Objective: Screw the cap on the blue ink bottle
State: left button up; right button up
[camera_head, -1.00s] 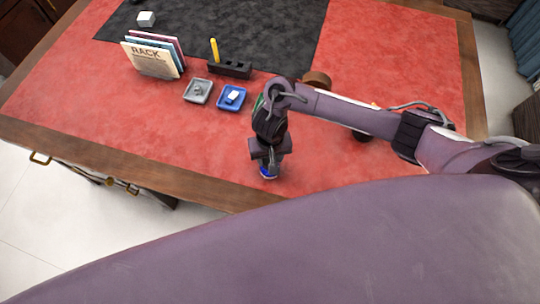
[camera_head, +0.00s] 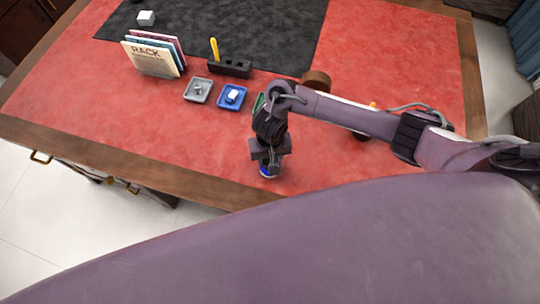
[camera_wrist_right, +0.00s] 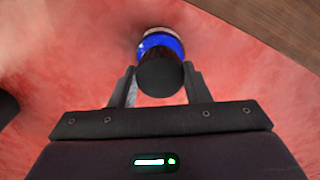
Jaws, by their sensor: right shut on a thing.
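The blue ink bottle (camera_wrist_right: 164,41) stands on the red desk top near its front edge. In the head view its blue part (camera_head: 268,174) shows just below my right gripper (camera_head: 267,165). The black round cap (camera_wrist_right: 159,79) is between the fingers of my right gripper (camera_wrist_right: 161,84) in the right wrist view, and the gripper is shut on it. The cap lies over the bottle's top in that view. The gripper hides the cap in the head view, and whether the threads are engaged cannot be seen. My left gripper is not in view.
A grey tray (camera_head: 188,98) and a blue tray (camera_head: 222,104) with small items lie to the left. Behind them are a black holder (camera_head: 229,68) with a yellow pen and a book rack (camera_head: 151,58). The red surface left of the bottle is clear.

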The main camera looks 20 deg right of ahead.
jog(key=shift+f+p, duration=0.35)
jog(key=shift+p, duration=0.25)
dwell(1.1)
jog(key=o, duration=1)
notch_tip(320, 180, up, 7)
jog(key=shift+r+p, duration=0.1)
jog(key=shift+p, duration=1.1)
jog(key=shift+r, duration=0.35)
jog(key=shift+f, duration=0.1)
